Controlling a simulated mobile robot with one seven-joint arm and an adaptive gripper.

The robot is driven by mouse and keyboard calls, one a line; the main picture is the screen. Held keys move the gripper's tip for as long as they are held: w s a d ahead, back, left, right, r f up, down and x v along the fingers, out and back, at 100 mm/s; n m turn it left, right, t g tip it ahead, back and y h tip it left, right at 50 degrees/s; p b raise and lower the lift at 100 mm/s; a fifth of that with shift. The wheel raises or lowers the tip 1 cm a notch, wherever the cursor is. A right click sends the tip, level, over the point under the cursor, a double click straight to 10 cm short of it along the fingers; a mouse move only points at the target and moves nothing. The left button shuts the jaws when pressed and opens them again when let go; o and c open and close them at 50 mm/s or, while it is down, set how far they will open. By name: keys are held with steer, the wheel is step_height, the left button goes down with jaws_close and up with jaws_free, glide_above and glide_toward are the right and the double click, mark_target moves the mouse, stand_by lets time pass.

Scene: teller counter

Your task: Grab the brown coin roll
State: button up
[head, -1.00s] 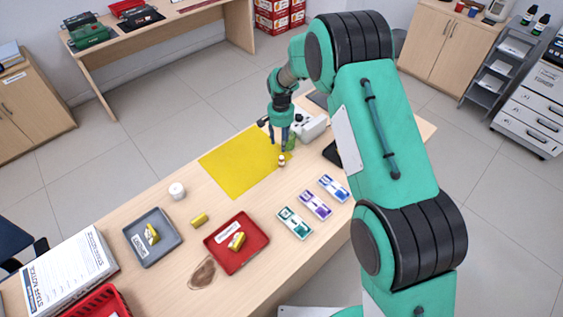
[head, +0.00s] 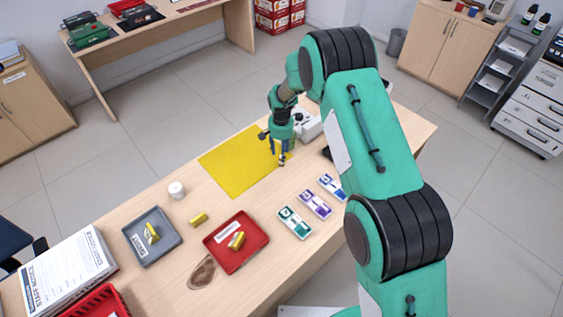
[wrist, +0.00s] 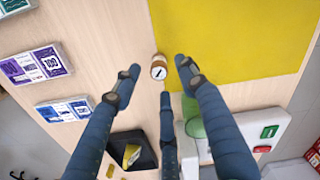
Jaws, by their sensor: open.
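The brown coin roll (wrist: 159,68) stands on the wooden counter beside the edge of the yellow mat (wrist: 230,45), its pale marked end facing the wrist camera. In the head view the roll (head: 281,160) is small and partly hidden by my fingers. My gripper (wrist: 158,75) is open, with one finger to the left of the roll, one to the right and a third below it in the wrist view. The fingers appear apart from the roll. In the head view my gripper (head: 280,154) is directly over it.
A white device (head: 308,125) stands close behind my gripper, with a green object (wrist: 195,126) near it. Banknote bundles (head: 315,204) lie to the front right. A red tray (head: 211,243) and a grey tray (head: 131,238) hold yellow rolls; another yellow roll (head: 199,219) lies between.

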steer(key=shift+f, duration=0.55)
steer(key=shift+d+f+b, duration=0.1)
steer(key=shift+f+b, duration=0.25)
steer(key=shift+f, duration=2.25)
jaws_close()
